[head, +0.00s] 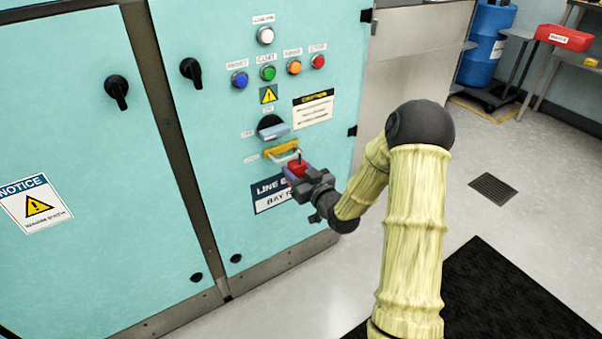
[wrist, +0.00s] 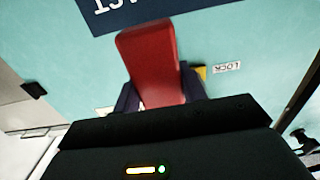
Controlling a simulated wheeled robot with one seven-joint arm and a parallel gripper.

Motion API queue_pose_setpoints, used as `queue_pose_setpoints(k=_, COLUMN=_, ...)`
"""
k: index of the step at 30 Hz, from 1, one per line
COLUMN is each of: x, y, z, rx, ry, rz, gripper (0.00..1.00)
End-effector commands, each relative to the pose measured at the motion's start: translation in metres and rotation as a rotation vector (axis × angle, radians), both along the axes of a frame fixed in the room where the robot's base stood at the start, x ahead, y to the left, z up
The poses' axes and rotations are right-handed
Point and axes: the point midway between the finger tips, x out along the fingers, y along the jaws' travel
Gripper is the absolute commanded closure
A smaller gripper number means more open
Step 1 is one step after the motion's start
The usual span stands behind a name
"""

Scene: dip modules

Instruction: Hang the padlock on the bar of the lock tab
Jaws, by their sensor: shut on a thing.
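A red padlock (head: 299,168) is held in my gripper (head: 297,171), just in front of the cabinet. Its pale shackle points up. In the wrist view the padlock's red body (wrist: 155,65) fills the space between the two dark fingers, and its shackle is hidden. The yellow lock tab (head: 278,150) with its pale bar sticks out from the cabinet, close above the padlock. The shackle overlaps the bar's area in the head view; I cannot tell whether they touch. A bit of yellow (wrist: 201,72) shows beside the padlock in the wrist view.
A dark blue label plate (head: 272,193) is behind my gripper. Coloured buttons (head: 268,73) are higher up. The floor right of the cabinet is open, with a dark mat (head: 480,295).

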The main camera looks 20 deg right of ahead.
Motion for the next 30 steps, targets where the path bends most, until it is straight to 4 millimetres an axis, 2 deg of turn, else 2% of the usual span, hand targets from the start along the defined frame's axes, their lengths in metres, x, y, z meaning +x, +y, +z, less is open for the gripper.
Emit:
queue_pose_setpoints(k=7, x=0.015, y=0.005, z=0.0, rx=0.001, ry=-0.001, rz=0.001, gripper=0.84)
queue_pose_setpoints(k=13, x=0.015, y=0.005, z=-0.014, rx=0.0, ry=0.0, rz=0.0, gripper=0.84)
queue_pose_setpoints(k=25, x=0.014, y=0.005, z=-0.015, rx=0.0, ry=0.0, rz=0.0, gripper=0.84)
queue_pose_setpoints(k=26, x=0.014, y=0.005, z=-0.015, rx=0.0, ry=0.0, rz=0.0, gripper=0.53)
queue_pose_setpoints(k=29, x=0.014, y=0.005, z=-0.015, rx=0.0, ry=0.0, rz=0.0, gripper=0.33)
queue_pose_setpoints(k=30, x=0.014, y=0.005, z=-0.015, rx=0.0, ry=0.0, rz=0.0, gripper=0.33)
